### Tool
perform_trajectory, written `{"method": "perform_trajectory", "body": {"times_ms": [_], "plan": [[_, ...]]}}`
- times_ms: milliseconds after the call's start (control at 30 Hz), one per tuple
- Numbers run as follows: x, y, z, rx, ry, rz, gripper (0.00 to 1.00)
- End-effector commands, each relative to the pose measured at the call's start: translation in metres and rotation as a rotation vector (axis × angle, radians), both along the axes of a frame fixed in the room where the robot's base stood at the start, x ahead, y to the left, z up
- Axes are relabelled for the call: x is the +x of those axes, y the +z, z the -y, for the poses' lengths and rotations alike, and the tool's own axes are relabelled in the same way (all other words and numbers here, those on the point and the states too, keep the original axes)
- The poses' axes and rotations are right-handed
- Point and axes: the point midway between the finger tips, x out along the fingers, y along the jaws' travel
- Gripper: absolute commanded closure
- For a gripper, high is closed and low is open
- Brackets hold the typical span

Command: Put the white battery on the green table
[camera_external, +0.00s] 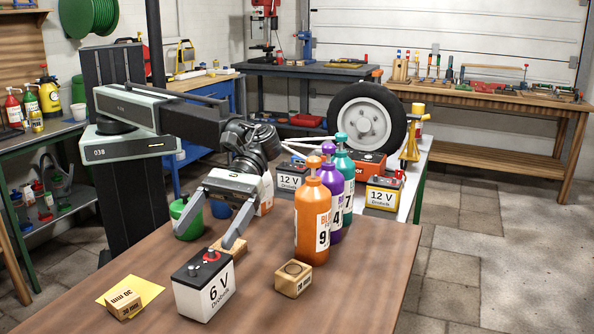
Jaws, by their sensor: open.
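Another pale battery (292,178) marked 12 V and a yellow and white battery (384,194) marked 12 V stand farther back.
An orange bottle (313,221), a purple bottle (335,192) and a teal bottle (345,172) stand right of my gripper. Small wooden blocks lie beside the 6 V battery (293,279) and on a yellow sheet (112,287). A green container (187,219) is behind my fingers.

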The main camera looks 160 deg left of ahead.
Motion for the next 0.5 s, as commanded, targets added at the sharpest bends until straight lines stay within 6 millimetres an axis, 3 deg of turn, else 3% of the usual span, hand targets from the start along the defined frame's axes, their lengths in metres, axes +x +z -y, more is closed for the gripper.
{"method": "perform_trajectory", "body": {"times_ms": [33,100,333,500], "plan": [[0.0,-0.014,0.0,0.0,0.0,0.0,0.15],[0.0,-0.025,0.0,0.0,0.0,0.0,0.15],[0.0,-0.03,0.0,0.0,0.0,0.0,0.15],[0.0,-0.053,0.0,0.0,0.0,0.0,0.15]]}}
